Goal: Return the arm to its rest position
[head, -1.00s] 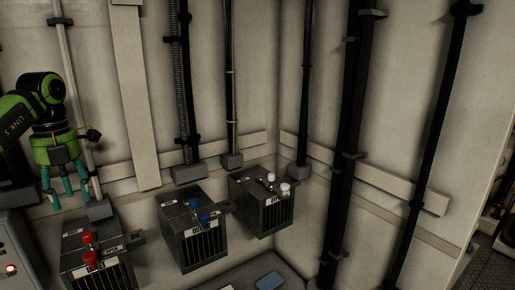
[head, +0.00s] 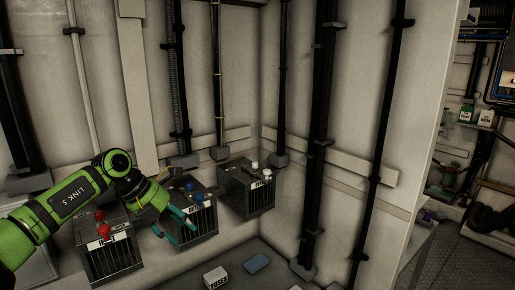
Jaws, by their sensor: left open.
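My left arm (head: 75,195) is green and black and reaches in from the left edge. My left gripper (head: 176,232), with teal fingers, is open and empty. It appears in front of the gap between the box with red knobs (head: 112,262) and the box with blue knobs (head: 203,222), overlapping part of the blue-knobbed one. Whether its fingers touch that box cannot be told. The box with white knobs (head: 248,194) stands clear to the right. My right gripper is out of view.
Black vertical pipes (head: 318,130) run up the pale walls. A white labelled box (head: 215,277) and a flat blue item (head: 257,263) lie on a dark surface at the bottom. Past the wall edge at right is an open area with shelves (head: 470,120) and dark flooring (head: 435,258).

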